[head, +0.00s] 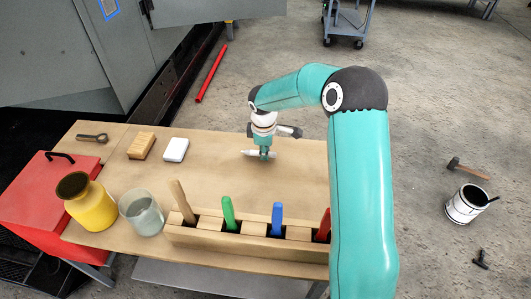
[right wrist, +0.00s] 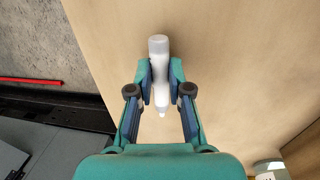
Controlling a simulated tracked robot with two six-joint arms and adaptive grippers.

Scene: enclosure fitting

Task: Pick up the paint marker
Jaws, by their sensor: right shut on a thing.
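The paint marker (right wrist: 159,52) is white, with a wide cap-like end and a narrow tip in the right wrist view. My right gripper (right wrist: 161,78) is shut on its middle, with one finger pad on each side. In the head view the marker (head: 249,153) lies level across the fingers of my right gripper (head: 263,153), over the rear part of the wooden bench (head: 205,150). I cannot tell whether the marker still touches the bench top. My left gripper is not in view.
A wooden rack (head: 255,245) with several coloured handles stands along the front edge. A glass jar (head: 142,213), yellow bottle (head: 90,205), red toolbox (head: 35,190), wooden block (head: 141,146), white block (head: 175,149) and a dark tool (head: 92,138) are left. The bench middle is clear.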

